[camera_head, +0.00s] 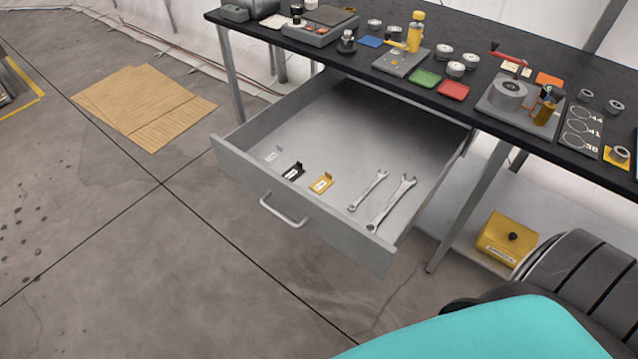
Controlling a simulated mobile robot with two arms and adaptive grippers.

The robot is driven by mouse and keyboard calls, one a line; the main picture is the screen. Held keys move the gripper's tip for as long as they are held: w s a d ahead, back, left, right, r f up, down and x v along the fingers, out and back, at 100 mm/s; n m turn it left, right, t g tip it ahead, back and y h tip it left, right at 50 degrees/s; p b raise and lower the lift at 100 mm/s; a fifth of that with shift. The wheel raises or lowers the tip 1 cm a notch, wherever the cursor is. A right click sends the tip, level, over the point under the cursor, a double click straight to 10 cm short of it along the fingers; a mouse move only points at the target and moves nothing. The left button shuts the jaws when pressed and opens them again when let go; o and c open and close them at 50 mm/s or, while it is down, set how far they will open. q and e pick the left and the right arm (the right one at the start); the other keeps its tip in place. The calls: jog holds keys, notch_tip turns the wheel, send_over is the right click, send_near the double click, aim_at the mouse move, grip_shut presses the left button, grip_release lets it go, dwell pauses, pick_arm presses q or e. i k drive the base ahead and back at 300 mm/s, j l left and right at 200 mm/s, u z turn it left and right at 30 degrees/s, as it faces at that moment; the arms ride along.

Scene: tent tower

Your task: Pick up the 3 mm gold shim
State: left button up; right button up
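The gold shim (321,183) lies flat in the open grey drawer (244,148), near its front panel. It is a small yellow-gold piece with a pale label, too small to read. A black shim (293,171) lies just to its left, and a silver-grey shim (272,155) lies farther left. Neither of my grippers shows in the head view. Nothing is touching the gold shim.
Two wrenches (388,205) lie in the drawer right of the shims. The drawer has a front handle (284,211) and hangs under a black table (370,75) crowded with tools and parts. A yellow box (508,240) stands below, right.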

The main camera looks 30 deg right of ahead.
aim_at(323, 182)
jog(key=k+l+z, duration=0.1)
jog(key=z, duration=0.3)
jog(key=k+l+z, duration=0.1)
jog(key=z, duration=0.25)
jog(key=l+z, duration=0.15)
jog(key=z, duration=0.25)
jog(key=k+l+z, duration=0.1)
jog(key=z, duration=0.25)
